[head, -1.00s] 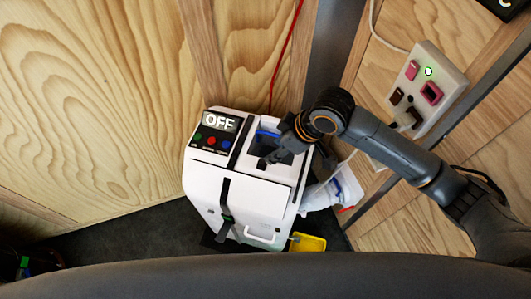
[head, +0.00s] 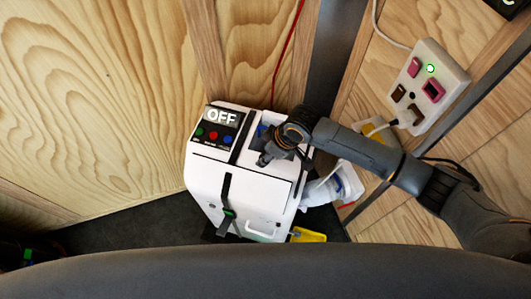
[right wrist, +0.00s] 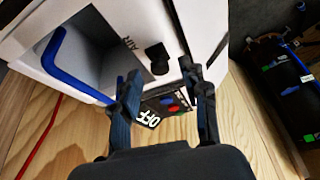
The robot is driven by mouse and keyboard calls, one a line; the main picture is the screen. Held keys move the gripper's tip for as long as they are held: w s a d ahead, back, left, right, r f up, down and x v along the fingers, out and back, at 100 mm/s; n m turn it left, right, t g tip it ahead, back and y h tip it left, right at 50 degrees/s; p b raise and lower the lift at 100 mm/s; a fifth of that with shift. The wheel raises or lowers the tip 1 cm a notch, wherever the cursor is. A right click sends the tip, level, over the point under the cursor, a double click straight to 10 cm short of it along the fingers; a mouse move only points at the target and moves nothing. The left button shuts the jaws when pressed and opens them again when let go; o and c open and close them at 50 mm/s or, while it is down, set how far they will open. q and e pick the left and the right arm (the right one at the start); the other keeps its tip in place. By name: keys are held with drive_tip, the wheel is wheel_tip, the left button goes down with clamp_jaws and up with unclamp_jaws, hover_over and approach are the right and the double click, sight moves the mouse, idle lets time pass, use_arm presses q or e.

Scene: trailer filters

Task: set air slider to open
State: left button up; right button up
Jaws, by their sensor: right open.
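The white machine (head: 245,178) stands in the corner, with an OFF display (head: 220,118) on its top. In the right wrist view, a black slider knob (right wrist: 157,58) sits on a dark strip beside the lettering AIR (right wrist: 128,43). My right gripper (right wrist: 162,82) is open, its fingers to either side of the knob in that picture; I cannot tell whether they touch it. In the head view my right gripper (head: 265,157) is over the machine's top and hides the knob. My left gripper is not in view.
A blue bent handle (right wrist: 62,58) stands in a recess next to the strip. A black lever (head: 228,212) with a green part is on the machine's front. A white hose (head: 335,188) and yellow piece (head: 308,235) lie right. A socket panel (head: 430,85) is on the wall.

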sight(280, 166)
drive_tip(key=shift+w+a+f, duration=0.1)
drive_tip(key=shift+a+f, duration=0.05)
drive_tip(key=shift+f, duration=0.35)
clamp_jaws()
drive_tip(key=d+p, duration=0.1)
drive_tip(key=d, duration=0.1)
drive_tip(key=s+d+p, duration=0.1)
drive_tip(key=d, duration=0.1)
drive_tip(key=s+d+p, duration=0.1)
drive_tip(key=d+p, duration=0.1)
drive_tip(key=shift+r, duration=0.15)
drive_tip(key=shift+d, duration=0.1)
drive_tip(key=shift+f, duration=0.2)
